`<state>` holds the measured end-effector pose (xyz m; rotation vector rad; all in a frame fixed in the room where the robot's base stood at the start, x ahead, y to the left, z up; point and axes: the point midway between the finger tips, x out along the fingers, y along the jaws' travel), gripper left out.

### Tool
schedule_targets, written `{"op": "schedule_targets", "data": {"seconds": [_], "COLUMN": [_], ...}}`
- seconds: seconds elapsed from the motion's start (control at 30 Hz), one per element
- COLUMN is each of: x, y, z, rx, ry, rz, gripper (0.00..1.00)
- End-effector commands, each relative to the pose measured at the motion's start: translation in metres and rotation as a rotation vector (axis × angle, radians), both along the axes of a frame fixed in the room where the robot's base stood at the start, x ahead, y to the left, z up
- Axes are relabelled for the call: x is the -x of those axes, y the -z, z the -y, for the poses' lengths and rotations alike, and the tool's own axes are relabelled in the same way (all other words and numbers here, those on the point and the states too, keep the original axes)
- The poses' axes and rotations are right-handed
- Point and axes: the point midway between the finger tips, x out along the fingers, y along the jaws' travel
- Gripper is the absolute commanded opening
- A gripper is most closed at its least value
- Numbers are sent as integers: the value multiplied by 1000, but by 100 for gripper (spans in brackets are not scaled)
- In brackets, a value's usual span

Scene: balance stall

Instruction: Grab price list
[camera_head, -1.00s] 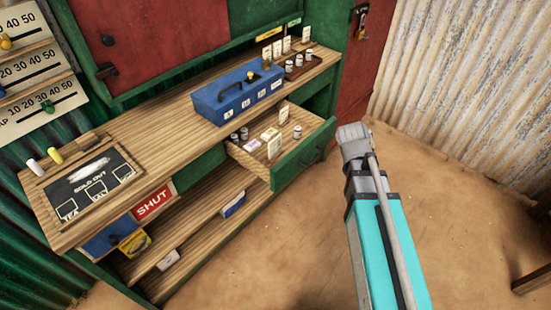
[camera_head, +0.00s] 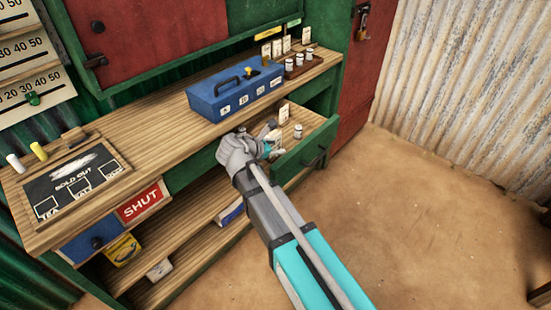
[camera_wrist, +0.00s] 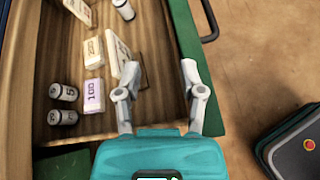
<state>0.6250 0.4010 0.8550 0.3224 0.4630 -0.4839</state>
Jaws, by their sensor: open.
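No thing in view is plainly marked as the price list. A cream card (camera_wrist: 119,56) with faint marks stands tilted in the open drawer (camera_head: 310,146), just left of my gripper's left finger in the wrist view. Pale cards also show in the drawer in the head view (camera_head: 283,113). My gripper (camera_wrist: 160,72) is open and empty, with its fingers above the drawer's edge near the green front. In the head view my gripper (camera_head: 272,139) hides part of the drawer. Whether a finger touches the card I cannot tell.
Blocks marked 200 (camera_wrist: 93,52) and 100 (camera_wrist: 92,96) and several small cylinders (camera_wrist: 68,92) lie in the drawer. A blue cash box (camera_head: 236,91) and a sold-out board (camera_head: 77,181) are on the counter. The floor (camera_head: 400,220) is clear.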

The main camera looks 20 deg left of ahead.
Motion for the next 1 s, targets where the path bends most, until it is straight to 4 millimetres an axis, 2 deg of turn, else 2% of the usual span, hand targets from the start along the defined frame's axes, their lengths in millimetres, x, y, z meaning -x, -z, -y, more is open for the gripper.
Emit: {"op": "schedule_targets", "data": {"seconds": [0.03, 0.1, 0.2, 0.33, 0.77, 1.0], "x": [3, 8, 15, 21, 22, 11], "y": [4, 3, 1, -1, -2, 5], "z": [-16, -33, -52, -67, -71, -68], "rx": [39, 96, 160, 211, 229, 229], "ry": [-43, -97, -156, -202, -216, -214], "rz": [7, 17, 30, 41, 45, 44], "gripper": [51, 51, 51, 51, 51, 51]}}
